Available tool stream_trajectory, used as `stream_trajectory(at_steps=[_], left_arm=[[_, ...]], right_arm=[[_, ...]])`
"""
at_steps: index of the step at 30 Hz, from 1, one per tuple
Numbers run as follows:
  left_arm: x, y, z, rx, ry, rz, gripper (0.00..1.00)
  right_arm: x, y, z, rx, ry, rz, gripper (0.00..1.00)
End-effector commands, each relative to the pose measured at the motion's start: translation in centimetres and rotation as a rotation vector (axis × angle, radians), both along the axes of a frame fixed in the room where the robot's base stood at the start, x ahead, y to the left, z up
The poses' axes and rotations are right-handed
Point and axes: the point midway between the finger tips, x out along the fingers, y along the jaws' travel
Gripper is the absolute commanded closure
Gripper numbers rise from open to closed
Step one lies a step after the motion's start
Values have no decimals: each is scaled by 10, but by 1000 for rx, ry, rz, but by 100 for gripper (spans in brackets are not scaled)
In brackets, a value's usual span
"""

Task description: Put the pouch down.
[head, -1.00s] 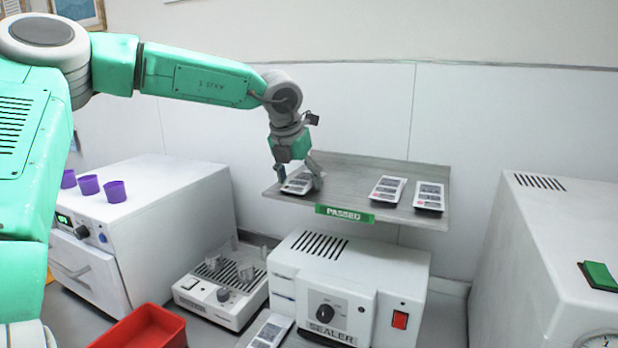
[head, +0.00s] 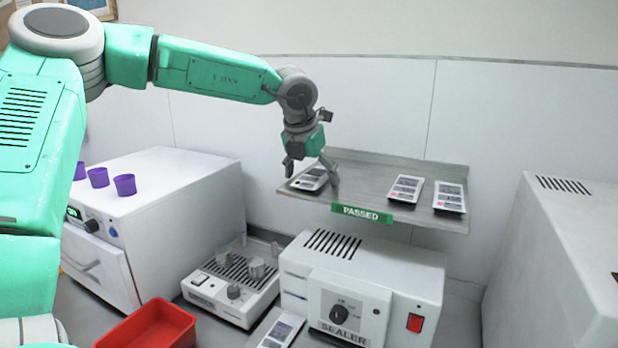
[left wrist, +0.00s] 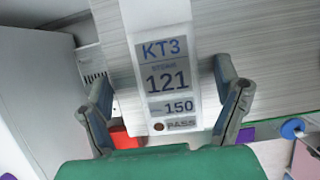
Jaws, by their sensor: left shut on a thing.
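A white pouch (head: 310,179) with dark print lies level at the left end of the grey shelf (head: 345,170) with the green PASSED label (head: 361,213). In the left wrist view the pouch (left wrist: 164,60) shows KT3, 121, 150 and PASS. My left gripper (head: 312,177) points down over it, shut on it, with one finger at each side. The left wrist view shows both fingers (left wrist: 165,100) beside the pouch. Whether its underside fully touches the shelf is hard to tell. My right gripper is not in view.
Two similar pouches (head: 405,188) (head: 449,197) lie on the shelf's right part, with bare shelf between. Below stands the white sealer (head: 362,285). A red bin (head: 148,326) and a white cabinet with purple cups (head: 124,185) are left. A white cabinet (head: 560,250) is right.

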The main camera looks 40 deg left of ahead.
Motion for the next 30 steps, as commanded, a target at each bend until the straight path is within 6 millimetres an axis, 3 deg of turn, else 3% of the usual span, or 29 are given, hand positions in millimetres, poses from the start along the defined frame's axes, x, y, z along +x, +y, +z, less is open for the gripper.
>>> stream_trajectory(at_steps=[5,15,24,30], left_arm=[[-2,-5,7,-4,7,-3,30],[-25,-6,70,-5,2,-3,30],[-40,-7,106,-7,2,0,30],[-44,-9,115,-5,3,-1,30]], right_arm=[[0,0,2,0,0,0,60],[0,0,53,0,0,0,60],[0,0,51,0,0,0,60],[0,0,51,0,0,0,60]])
